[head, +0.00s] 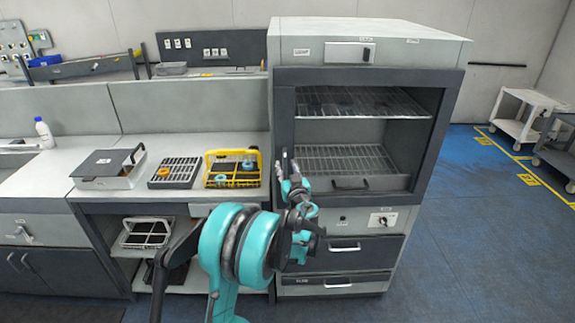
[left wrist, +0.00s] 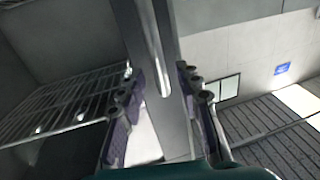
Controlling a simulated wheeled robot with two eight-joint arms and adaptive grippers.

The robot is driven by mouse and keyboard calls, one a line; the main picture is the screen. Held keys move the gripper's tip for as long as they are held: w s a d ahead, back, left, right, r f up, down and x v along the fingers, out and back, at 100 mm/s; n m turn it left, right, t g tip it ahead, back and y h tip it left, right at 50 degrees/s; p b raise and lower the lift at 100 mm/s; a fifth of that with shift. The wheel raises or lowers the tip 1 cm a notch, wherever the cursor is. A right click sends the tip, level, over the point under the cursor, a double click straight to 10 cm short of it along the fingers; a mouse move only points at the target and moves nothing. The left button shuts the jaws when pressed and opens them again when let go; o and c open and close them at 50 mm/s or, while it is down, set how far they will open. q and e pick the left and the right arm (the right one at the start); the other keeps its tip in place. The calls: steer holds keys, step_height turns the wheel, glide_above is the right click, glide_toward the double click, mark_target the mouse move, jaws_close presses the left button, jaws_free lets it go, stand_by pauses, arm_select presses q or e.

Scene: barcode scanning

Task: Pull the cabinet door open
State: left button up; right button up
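The tall grey cabinet (head: 453,75) stands right of the counter. Its dark-framed front shows wire racks (head: 345,160) inside; whether a clear door pane covers them cannot be told. My left gripper (head: 291,168) is at the left side of this front, at lower-rack height. In the left wrist view, the fingers of my left gripper (left wrist: 160,95) are apart, on either side of a grey upright (left wrist: 183,120) with a shiny vertical bar (left wrist: 154,50). Whether they touch it is unclear. My right gripper is not in view.
A yellow basket (head: 233,180), a black grid tray (head: 174,173) and a grey box (head: 105,168) sit on the counter left of the cabinet. Drawers (head: 345,250) are below the front. Blue floor (head: 460,240) is clear to the right; white carts (head: 525,115) stand farther back.

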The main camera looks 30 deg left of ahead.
arm_select(q)
steer(key=shift+x, duration=1.4)
steer(key=shift+s, duration=0.1)
jaws_close()
